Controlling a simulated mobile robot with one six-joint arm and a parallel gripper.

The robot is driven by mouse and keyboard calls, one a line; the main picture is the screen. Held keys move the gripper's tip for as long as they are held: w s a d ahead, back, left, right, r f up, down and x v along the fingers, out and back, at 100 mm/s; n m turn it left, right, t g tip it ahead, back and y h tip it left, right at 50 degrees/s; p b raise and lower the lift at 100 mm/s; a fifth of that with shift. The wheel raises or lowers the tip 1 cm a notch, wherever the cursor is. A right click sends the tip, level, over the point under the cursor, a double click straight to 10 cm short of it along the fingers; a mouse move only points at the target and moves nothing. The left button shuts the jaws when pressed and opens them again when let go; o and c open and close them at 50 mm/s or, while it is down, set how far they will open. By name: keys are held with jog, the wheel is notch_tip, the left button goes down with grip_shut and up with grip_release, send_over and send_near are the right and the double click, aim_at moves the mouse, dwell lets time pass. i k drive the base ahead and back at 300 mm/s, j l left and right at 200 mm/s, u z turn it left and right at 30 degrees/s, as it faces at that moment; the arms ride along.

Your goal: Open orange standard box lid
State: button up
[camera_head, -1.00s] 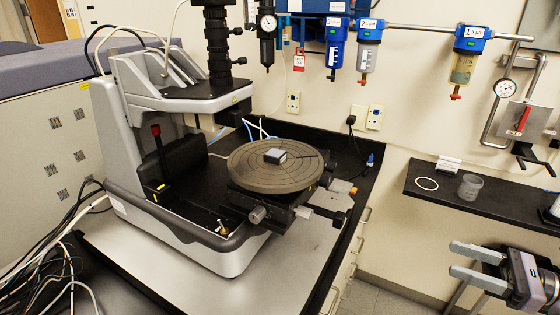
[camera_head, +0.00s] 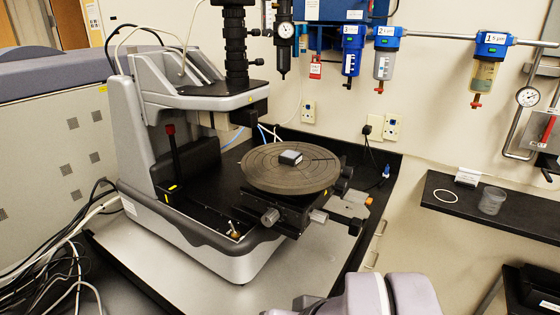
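A small dark box with a pale blue-grey top (camera_head: 290,157) sits on the round grooved stage (camera_head: 270,183) of the profiler. It looks shut, but it is too small to make out a lid seam. No orange box can be made out. My arm (camera_head: 385,296) enters at the bottom edge, right of centre. Pale parts at the bottom edge may belong to my gripper (camera_head: 285,311); they are cut off by the frame, so its opening does not show. It is below and well apart from the stage.
The profiler's column and head (camera_head: 215,92) stand behind and left of the stage. Knobs (camera_head: 319,216) stick out at the stage's front right. A black shelf (camera_head: 455,207) holds a clear cup (camera_head: 492,201) and a white ring (camera_head: 445,196). Cables (camera_head: 55,245) lie at the left.

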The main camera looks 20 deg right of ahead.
aim_at(369, 201)
jog(key=i+l, duration=0.1)
jog(key=l, duration=0.3)
jog(key=i+l, duration=0.1)
jog(key=l, duration=0.3)
jog(key=i+l, duration=0.1)
jog(key=l, duration=0.75)
jog(key=i, duration=0.05)
